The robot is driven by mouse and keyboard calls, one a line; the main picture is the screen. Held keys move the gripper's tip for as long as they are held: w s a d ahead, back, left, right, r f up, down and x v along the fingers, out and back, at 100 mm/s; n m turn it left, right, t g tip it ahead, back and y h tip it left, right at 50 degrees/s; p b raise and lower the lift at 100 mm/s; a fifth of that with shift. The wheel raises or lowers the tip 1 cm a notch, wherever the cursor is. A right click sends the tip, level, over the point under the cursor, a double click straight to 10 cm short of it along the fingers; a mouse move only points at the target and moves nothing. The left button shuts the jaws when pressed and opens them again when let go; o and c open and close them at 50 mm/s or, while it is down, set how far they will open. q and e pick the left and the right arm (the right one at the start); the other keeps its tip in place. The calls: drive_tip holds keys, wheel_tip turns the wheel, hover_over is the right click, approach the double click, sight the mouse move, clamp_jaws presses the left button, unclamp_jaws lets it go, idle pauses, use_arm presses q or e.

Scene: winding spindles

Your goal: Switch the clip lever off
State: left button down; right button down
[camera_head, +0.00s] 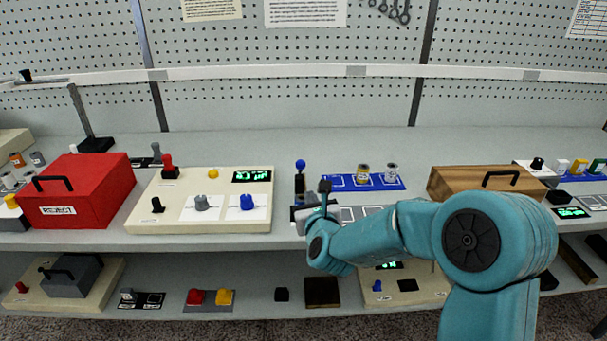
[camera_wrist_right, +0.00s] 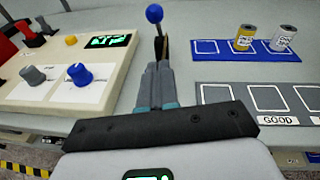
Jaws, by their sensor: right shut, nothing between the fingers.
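A lever with a blue ball knob (camera_head: 300,164) stands upright on a dark mount on the bench, just right of the cream control panel. In the right wrist view its blue ball (camera_wrist_right: 154,13) shows straight ahead, above the fingertips. No label on it can be read. My right gripper (camera_head: 302,208) is just in front of the lever's base. In the wrist view its fingers (camera_wrist_right: 159,72) are shut and empty, pointing at the lever and hiding its lower part. Whether they touch it cannot be told. My left gripper is not in view.
The cream panel (camera_head: 140,217) at left carries knobs, levers and a lit display. A blue tray (camera_head: 340,187) with two small cylinders and a grey slotted mat (camera_wrist_right: 212,123) lie to the right. A red box (camera_head: 95,180) and wooden box (camera_head: 465,187) flank them. Bare bench lies behind.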

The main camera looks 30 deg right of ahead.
drive_tip(key=w+d+p, duration=0.1)
drive_tip(key=w, duration=0.1)
drive_tip(key=w+d+p, duration=0.1)
drive_tip(key=w, duration=0.1)
drive_tip(key=w+d+r, duration=0.1)
drive_tip(key=w, duration=0.1)
drive_tip(key=shift+w+p, duration=0.35)
drive_tip(key=shift+p, duration=0.05)
drive_tip(key=shift+w+d+r, duration=0.1)
drive_tip(key=shift+w+r, duration=0.15)
drive_tip(key=shift+w, duration=0.1)
drive_tip(key=shift+w+f, duration=0.1)
drive_tip(key=shift+f, duration=0.05)
